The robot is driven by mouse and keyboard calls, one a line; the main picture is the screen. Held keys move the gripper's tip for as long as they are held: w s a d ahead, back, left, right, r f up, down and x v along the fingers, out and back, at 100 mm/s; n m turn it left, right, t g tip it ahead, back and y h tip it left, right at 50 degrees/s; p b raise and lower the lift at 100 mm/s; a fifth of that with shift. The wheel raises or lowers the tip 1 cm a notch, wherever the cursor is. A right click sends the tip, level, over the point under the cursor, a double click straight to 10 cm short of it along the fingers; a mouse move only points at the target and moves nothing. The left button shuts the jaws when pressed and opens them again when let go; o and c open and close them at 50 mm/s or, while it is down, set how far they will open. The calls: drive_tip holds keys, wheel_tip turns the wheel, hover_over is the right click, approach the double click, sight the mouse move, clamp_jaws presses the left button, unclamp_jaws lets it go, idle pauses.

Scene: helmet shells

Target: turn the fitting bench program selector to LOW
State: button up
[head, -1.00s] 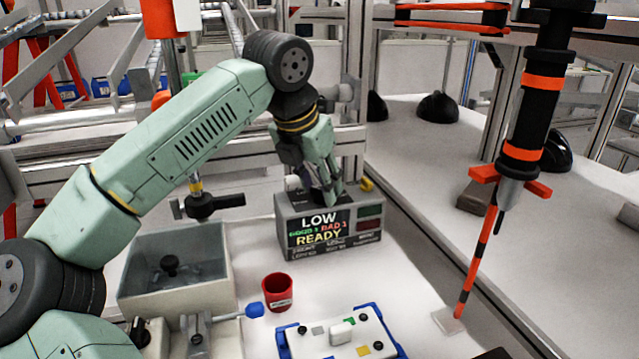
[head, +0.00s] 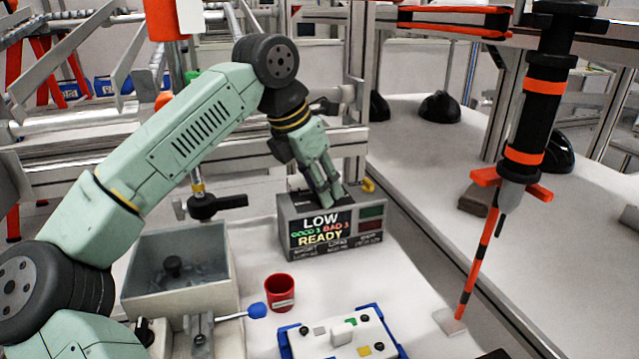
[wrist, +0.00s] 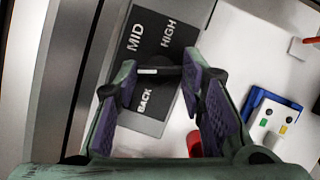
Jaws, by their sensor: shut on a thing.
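The fitting bench program selector is a dark knob (wrist: 168,71) with a white mark, on top of a grey box (head: 288,233). The box's front screen (head: 321,228) reads LOW and READY. In the wrist view the top panel (wrist: 150,55) shows MID, HIGH and BACK; I see no LOW label there. The white mark lies toward the left finger, between MID and BACK. My gripper (wrist: 160,78) is shut on the knob, one finger at each side. In the head view my gripper (head: 329,194) points down at the box top and hides the knob.
A red cup (head: 280,293), a blue-edged tray (head: 309,348) and an open grey bin (head: 180,309) stand in front of the box. A black and orange tool (head: 523,130) hangs at right.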

drive_tip(key=o, duration=1.1)
drive_tip(key=shift+o, duration=0.2)
